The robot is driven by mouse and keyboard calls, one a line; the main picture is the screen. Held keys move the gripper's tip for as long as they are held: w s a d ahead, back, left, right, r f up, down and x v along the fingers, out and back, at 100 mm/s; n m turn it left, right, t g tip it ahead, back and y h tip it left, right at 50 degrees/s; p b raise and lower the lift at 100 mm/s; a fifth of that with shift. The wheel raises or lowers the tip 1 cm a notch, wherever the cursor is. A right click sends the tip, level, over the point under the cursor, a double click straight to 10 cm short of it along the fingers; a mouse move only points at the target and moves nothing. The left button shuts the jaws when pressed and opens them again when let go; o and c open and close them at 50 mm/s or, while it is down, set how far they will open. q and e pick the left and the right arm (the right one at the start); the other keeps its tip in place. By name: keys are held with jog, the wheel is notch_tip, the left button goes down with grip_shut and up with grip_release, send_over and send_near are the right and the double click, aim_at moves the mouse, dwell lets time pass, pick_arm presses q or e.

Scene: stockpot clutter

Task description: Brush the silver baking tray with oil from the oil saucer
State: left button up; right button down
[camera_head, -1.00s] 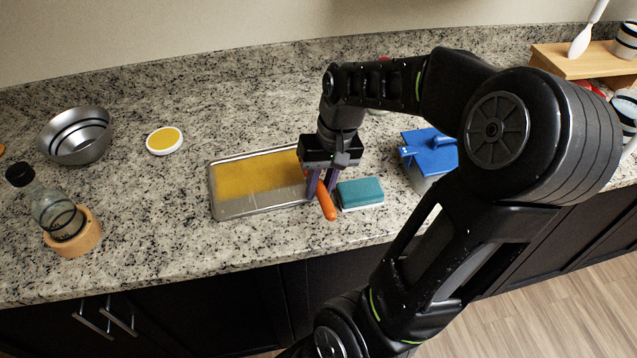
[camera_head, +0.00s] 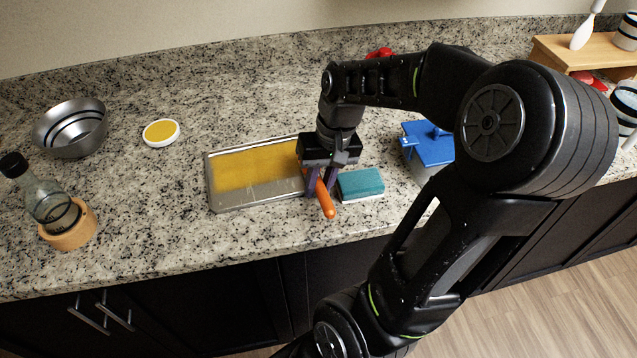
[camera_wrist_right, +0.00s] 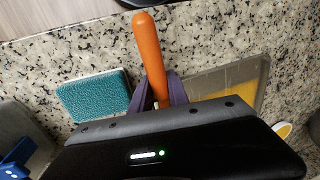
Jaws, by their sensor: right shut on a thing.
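The silver baking tray (camera_head: 232,201) lies on the granite counter. A yellow oil layer covers most of its far part, and a strip along its near edge is bare metal. The white oil saucer (camera_head: 161,133) with yellow oil stands behind and left of the tray. My right gripper (camera_head: 321,188) is at the tray's right end, shut on the orange handle (camera_head: 326,200) of a brush. The handle also shows in the right wrist view (camera_wrist_right: 148,52), between the purple fingers. The brush's head is hidden behind the gripper. My left gripper is not in view.
A teal sponge (camera_head: 360,183) lies just right of the handle. A blue-lidded container (camera_head: 430,148) stands farther right. A metal bowl (camera_head: 72,128) and a glass bottle in a wooden ring (camera_head: 70,233) stand at the left. The counter between saucer and bottle is clear.

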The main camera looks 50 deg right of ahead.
aim_at(292, 206)
jog(key=shift+f, duration=0.45)
dwell(1.1)
jog(key=shift+r, duration=0.1)
dwell(2.2)
dwell(0.4)
jog(key=shift+w+a, duration=0.45)
jog(key=shift+a, duration=0.25)
jog(key=shift+w+a, duration=0.4)
jog(key=shift+a, duration=0.3)
jog(key=shift+w+a, duration=0.45)
jog(key=shift+a, duration=0.25)
jog(key=shift+w+a+p, duration=0.2)
jog(key=shift+w+a, duration=0.5)
jog(key=shift+a, duration=0.35)
jog(key=shift+w+a+p, duration=0.2)
jog(key=shift+w+a, duration=0.45)
jog(key=shift+a, duration=0.35)
jog(key=shift+w+a, duration=0.7)
jog(key=shift+a, duration=0.3)
jog(key=shift+w+a, duration=0.65)
jog(key=shift+a, duration=0.35)
